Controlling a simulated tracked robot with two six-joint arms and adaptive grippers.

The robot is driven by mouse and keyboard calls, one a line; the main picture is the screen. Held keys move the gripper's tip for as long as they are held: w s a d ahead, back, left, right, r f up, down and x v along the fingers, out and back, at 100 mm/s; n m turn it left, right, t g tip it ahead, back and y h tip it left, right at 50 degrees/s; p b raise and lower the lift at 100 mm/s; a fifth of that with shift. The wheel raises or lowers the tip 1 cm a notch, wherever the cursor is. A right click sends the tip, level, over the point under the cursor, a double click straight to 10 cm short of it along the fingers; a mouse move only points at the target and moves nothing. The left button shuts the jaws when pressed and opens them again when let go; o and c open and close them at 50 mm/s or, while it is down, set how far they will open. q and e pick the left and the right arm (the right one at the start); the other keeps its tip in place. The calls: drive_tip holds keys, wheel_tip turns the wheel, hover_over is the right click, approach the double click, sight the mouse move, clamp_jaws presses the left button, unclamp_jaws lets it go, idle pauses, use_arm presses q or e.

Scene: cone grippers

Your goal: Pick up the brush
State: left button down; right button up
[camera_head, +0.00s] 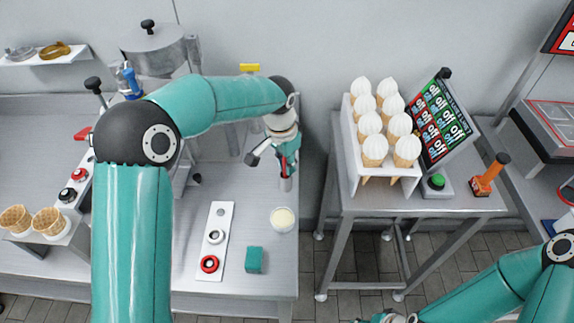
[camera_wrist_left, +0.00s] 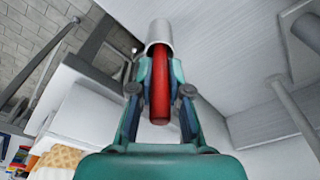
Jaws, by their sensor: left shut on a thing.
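My left gripper (camera_head: 287,166) is shut on the brush (camera_head: 286,184), a thin tool with a red handle and a pale grey cylindrical end. It is held near the right edge of the left steel counter, its pale end pointing down. In the left wrist view the red handle lies between both teal fingers (camera_wrist_left: 160,75), and the pale end of the brush (camera_wrist_left: 160,36) sticks out past the fingertips. Bristles cannot be made out. Only a small part of my right gripper (camera_head: 392,318) shows at the bottom edge; its fingers cannot be read.
The left counter (camera_head: 255,200) carries a white strip (camera_head: 216,245) with rings, a teal block (camera_head: 254,260) and a cream-filled cup (camera_head: 283,220). Across a gap, the right table holds a cone rack (camera_head: 352,160), an off-sign panel (camera_head: 440,120) and an orange-handled tool (camera_head: 489,175).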

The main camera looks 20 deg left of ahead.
use_arm(q)
drive_tip(key=shift+r, duration=0.7)
wheel_tip(320, 180, up, 18)
drive_tip(key=p, duration=0.1)
drive_tip(key=shift+r, duration=0.2)
idle(1.8)
